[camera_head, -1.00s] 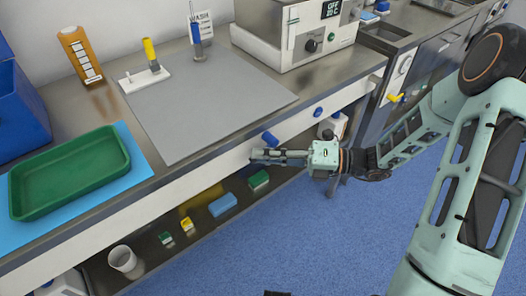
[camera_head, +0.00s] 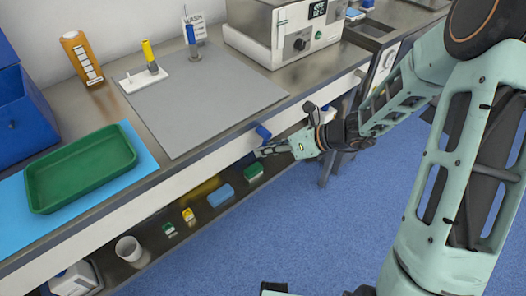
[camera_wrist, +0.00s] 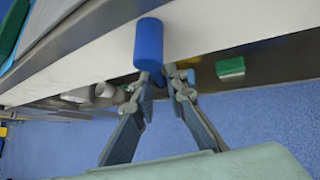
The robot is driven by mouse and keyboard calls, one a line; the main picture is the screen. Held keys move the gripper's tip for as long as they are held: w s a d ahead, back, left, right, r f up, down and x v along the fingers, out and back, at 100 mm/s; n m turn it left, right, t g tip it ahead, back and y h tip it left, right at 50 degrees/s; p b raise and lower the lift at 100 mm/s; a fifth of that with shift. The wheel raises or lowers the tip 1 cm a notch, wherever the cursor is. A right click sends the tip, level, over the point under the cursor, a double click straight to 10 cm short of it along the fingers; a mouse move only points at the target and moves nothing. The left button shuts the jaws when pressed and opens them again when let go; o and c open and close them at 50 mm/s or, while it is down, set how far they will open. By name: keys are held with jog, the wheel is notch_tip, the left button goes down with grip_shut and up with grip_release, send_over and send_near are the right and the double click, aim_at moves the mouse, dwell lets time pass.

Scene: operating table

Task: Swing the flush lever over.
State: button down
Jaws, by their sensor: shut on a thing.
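A lever with a blue cylindrical handle (camera_head: 263,131) sticks out from the white front face of the bench, below the worktop edge. It is tilted in the head view. In the wrist view, the blue handle (camera_wrist: 148,43) stands large and close, above the fingertips. My gripper (camera_head: 262,152) is at the lower end of this lever, with its fingers closed in around it. The wrist view shows the fingertips (camera_wrist: 160,78) converging just under the handle. The exact contact is partly hidden there. No label shows which lever is the flush lever.
A green tray (camera_head: 80,168) lies on a blue mat at the left of the worktop. A grey mat (camera_head: 205,103) carries a yellow-topped fixture. A steel box unit (camera_head: 283,32) stands at the back. The low shelf holds a white cup (camera_head: 130,250) and small blocks; blue floor lies in front.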

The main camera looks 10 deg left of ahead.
jog(key=shift+w+d+f+n+t+h+b, duration=0.1)
jog(key=shift+w+d+n+t+h+b, duration=0.35)
jog(key=shift+b, duration=0.75)
jog(key=shift+w+d+f+n+t+h+b, duration=0.1)
jog(key=shift+n+t+h+b, duration=0.35)
jog(key=shift+t+h+b, duration=0.55)
jog(key=shift+r+g+y, duration=0.1)
jog(key=shift+g+y, duration=0.15)
jog(key=c, duration=1.9)
grip_release()
jog(key=shift+c, duration=0.2)
jog(key=shift+r, duration=0.1)
jog(key=v, duration=1.2)
